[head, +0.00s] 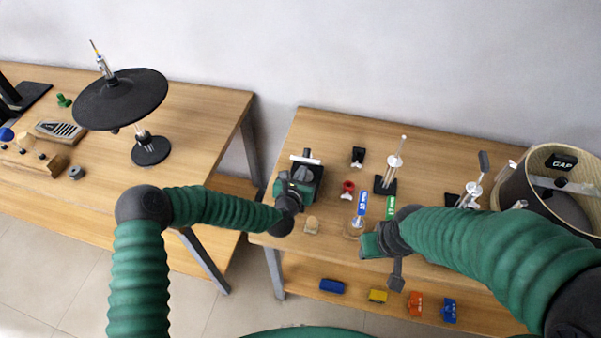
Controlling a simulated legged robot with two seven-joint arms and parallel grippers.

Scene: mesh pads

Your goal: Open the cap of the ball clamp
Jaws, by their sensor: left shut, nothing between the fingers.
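Several small fixtures stand on the right table, and I cannot tell for sure which is the ball clamp. One candidate is a dark block (314,171) with a light bar across it, at the table's left end. My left gripper (290,185) is shut and empty right at this block, partly covering it; contact cannot be told. Other small fixtures are a red one (348,187) and a black one (358,155). My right gripper (384,262) is over the table's front edge, pointing down-left; its fingers are too unclear to judge. No cap can be made out.
Upright metal stands (396,160) and a drum-like tub (514,190) occupy the right table (330,127). Blue and green labelled pieces (361,203) stand near its middle. Coloured blocks (332,286) lie on the lower shelf. A black cymbal pad (120,98) stands on the left table.

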